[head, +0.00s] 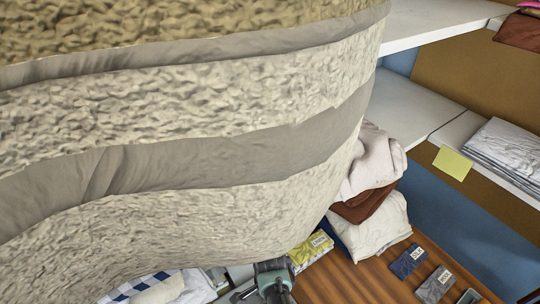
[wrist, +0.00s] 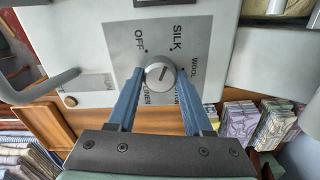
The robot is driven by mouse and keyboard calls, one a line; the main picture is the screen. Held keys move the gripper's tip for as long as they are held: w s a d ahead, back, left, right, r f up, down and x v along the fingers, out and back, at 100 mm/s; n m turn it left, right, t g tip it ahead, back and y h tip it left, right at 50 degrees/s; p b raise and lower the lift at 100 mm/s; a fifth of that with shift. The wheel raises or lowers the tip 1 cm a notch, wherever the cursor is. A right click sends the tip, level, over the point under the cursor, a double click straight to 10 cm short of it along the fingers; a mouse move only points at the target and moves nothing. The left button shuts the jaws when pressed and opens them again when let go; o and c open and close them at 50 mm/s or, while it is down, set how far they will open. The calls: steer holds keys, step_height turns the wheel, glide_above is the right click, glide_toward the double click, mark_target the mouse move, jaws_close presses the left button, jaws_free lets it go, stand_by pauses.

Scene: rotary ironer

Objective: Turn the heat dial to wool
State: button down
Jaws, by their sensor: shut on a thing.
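The heat dial (wrist: 161,76) is a round grey knob on a grey label plate (wrist: 120,50). In the wrist view, OFF is printed at its upper left, SILK at its upper right and WOOL to its right; lower labels are partly hidden by the fingers. A dark line on the knob slants toward the upper right, but I cannot tell exactly which label it meets. My gripper (wrist: 160,73) has its blue fingers on either side of the knob, shut on it. The dial is hidden in the head view, where part of my arm shows at the bottom.
A large beige textured cloth shape (head: 190,130) blocks much of the head view. Folded cloths (head: 370,190) stand at its right, near a wooden surface (head: 350,275). In the wrist view, a grey curved bar (wrist: 45,86) is at left and patterned stacks (wrist: 240,120) at right.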

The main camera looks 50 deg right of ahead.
steer(key=n, duration=2.2)
steer(key=shift+p, duration=0.3)
steer(key=shift+n, duration=0.4)
steer(key=shift+c, duration=1.5)
jaws_free()
steer(key=shift+r, duration=0.1)
